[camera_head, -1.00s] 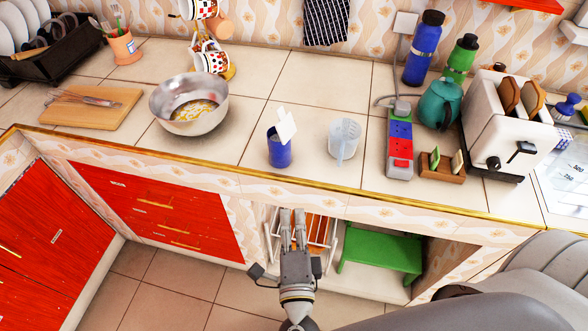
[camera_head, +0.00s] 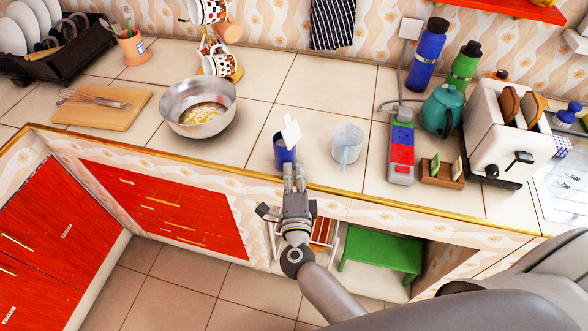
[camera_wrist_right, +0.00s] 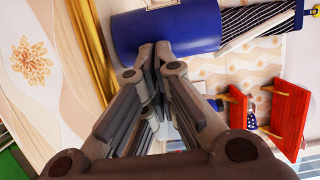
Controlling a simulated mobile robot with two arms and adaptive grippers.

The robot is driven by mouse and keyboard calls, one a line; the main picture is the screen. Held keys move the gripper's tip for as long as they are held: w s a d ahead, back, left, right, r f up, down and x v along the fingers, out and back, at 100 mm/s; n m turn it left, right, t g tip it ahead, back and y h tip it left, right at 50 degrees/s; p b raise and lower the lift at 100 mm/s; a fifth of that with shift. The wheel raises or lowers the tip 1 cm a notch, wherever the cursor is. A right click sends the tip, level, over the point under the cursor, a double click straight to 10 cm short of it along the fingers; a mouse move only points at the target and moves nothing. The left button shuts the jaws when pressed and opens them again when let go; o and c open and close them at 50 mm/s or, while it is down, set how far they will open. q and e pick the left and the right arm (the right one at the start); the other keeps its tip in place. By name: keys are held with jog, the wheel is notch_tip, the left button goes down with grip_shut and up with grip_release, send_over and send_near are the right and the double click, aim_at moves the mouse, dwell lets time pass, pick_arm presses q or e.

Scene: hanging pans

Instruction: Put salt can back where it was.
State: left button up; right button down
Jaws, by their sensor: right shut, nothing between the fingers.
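The salt can is a blue can (camera_head: 283,157) with a raised white flap on top. It stands upright on the counter near the front edge. In the right wrist view the blue can (camera_wrist_right: 168,28) lies just beyond the fingertips, turned sideways in the picture. My right gripper (camera_head: 294,170) is shut and empty at the counter's front edge, in front of the can, and hides its lower part. In the right wrist view its fingertips (camera_wrist_right: 157,52) overlap the can; I cannot tell whether they touch. My left gripper is not in view.
A clear measuring cup (camera_head: 348,144) stands right of the can, and a metal bowl (camera_head: 198,107) stands to its left. A power strip (camera_head: 402,146) and toaster (camera_head: 505,130) are farther right. A green stool (camera_head: 382,255) is under the counter. Counter behind the can is clear.

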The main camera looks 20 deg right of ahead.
aim_at(293, 160)
jog(key=shift+w, duration=0.1)
dwell(0.3)
jog(key=shift+x, duration=1.95)
